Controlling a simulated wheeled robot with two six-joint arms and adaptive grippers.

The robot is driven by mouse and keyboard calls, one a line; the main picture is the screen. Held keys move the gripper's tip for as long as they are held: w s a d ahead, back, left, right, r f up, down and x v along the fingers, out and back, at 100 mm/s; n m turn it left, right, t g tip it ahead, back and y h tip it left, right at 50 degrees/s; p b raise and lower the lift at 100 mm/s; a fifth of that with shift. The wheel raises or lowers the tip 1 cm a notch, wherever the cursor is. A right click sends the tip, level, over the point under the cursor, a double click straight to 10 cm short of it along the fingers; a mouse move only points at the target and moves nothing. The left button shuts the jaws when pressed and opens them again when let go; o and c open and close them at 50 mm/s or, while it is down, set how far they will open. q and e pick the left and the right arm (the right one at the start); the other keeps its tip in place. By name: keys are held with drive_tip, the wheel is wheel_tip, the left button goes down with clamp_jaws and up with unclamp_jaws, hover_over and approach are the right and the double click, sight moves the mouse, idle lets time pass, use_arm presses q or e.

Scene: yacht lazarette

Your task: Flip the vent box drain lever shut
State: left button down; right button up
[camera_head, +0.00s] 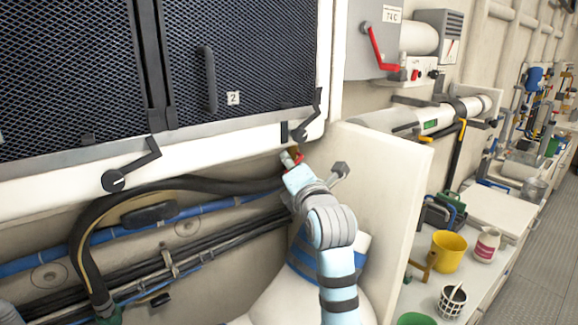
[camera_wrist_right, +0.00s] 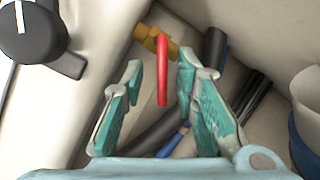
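A red drain lever (camera_wrist_right: 162,72) is on a brass valve (camera_wrist_right: 156,40) in the right wrist view, pointing down the picture from the valve. My right gripper (camera_wrist_right: 159,80) is open, with one teal-padded finger on each side of the lever. Gaps show on both sides, so the fingers do not visibly grip it. In the head view a small part of the red lever (camera_head: 299,157) shows under the white vent box (camera_head: 215,150), beside my right gripper (camera_head: 291,166); the wrist hides much of the fingers. My left gripper is not in view.
Black latches (camera_head: 130,168) hang from the box's lower edge. Black and blue hoses (camera_head: 190,208) run below. A cream panel (camera_head: 385,175) stands right of my arm. Further right are a yellow bucket (camera_head: 449,251) and a grey box with another red handle (camera_head: 377,48).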

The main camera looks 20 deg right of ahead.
drive_tip(key=shift+s, duration=0.15)
clamp_jaws()
drive_tip(key=shift+r+m+g, duration=0.3)
drive_tip(key=shift+r+m, duration=0.2)
drive_tip(key=shift+m, duration=0.4)
drive_tip(key=shift+a+r+m+g, duration=0.15)
drive_tip(key=shift+m+g, duration=0.25)
drive_tip(key=shift+m, duration=0.5)
unclamp_jaws()
